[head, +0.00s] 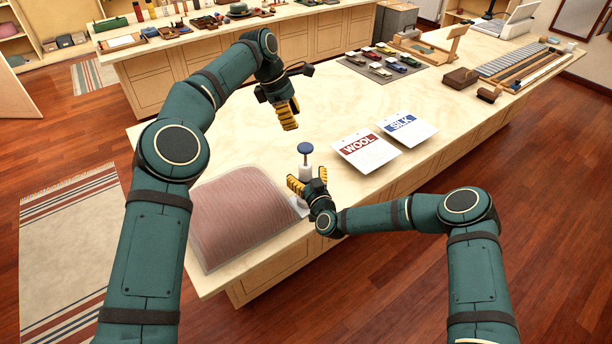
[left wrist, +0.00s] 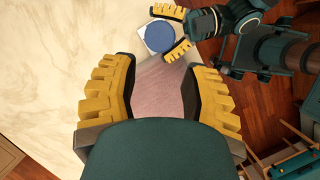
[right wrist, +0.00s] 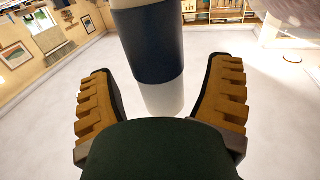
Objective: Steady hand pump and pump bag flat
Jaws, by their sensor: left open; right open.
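The hand pump (head: 305,160) stands upright on the counter, with a blue round handle on a white body. Its handle also shows from above in the left wrist view (left wrist: 159,36). The pump bag (head: 240,212), pink and ribbed under clear film, lies on the counter left of the pump. My right gripper (head: 308,182) is open at the pump's lower part, and the pump's shaft (right wrist: 150,50) shows between and beyond its fingers. My left gripper (head: 289,118) is open and empty, above the counter behind the pump. In its view the bag (left wrist: 160,90) shows between the fingers.
WOOL (head: 366,151) and SILK (head: 407,129) cards lie on the counter right of the pump. A grey mat (head: 381,70) with small items and a brown box (head: 460,78) are further back. The counter's middle left is clear.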

